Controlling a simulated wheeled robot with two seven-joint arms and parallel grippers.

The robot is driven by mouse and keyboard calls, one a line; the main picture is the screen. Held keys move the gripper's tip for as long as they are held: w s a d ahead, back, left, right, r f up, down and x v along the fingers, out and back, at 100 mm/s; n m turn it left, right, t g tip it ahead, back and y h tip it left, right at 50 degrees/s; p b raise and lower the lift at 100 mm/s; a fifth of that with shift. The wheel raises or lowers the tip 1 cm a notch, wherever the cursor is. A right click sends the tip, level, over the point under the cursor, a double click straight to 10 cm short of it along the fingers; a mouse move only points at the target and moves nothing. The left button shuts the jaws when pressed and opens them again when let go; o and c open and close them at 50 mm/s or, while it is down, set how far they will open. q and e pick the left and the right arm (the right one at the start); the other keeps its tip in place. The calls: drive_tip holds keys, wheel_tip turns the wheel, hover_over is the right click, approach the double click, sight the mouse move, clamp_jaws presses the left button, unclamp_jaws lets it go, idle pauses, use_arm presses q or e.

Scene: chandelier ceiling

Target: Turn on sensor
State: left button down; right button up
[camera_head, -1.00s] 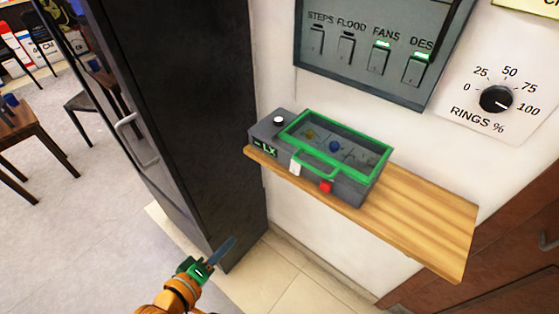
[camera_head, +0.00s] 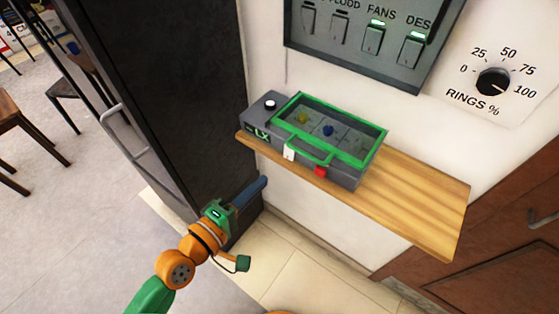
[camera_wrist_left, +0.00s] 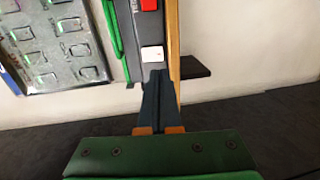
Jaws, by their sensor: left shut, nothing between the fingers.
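The sensor box (camera_head: 318,142) sits on a wooden shelf. It is grey with a green-framed clear lid, a lit green display reading like "LX" (camera_head: 258,136), a white-topped knob (camera_head: 270,105), a white switch (camera_head: 289,153) and a red button (camera_head: 321,171) on its front. My left gripper (camera_head: 262,183) is shut and empty, below and in front of the box's left end. In the left wrist view the shut fingertips (camera_wrist_left: 158,75) point towards the white switch (camera_wrist_left: 152,54) and overlap just below it. I cannot tell whether they touch. My right gripper is not in view.
The wooden shelf (camera_head: 420,205) is bare right of the box. A switch panel (camera_head: 375,45) and a "RINGS %" dial (camera_head: 492,82) are on the wall above. A tall dark cabinet (camera_head: 190,80) stands left, close to my left arm. A brown door (camera_head: 500,245) is at right.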

sight(288, 158)
use_arm(q)
drive_tip(key=x, duration=0.8)
drive_tip(key=shift+w, duration=0.1)
drive_tip(key=shift+w+d+t+b, duration=0.1)
drive_tip(key=shift+t+b, duration=0.2)
drive_tip(key=shift+b, duration=0.3)
drive_tip(key=shift+f, duration=0.15)
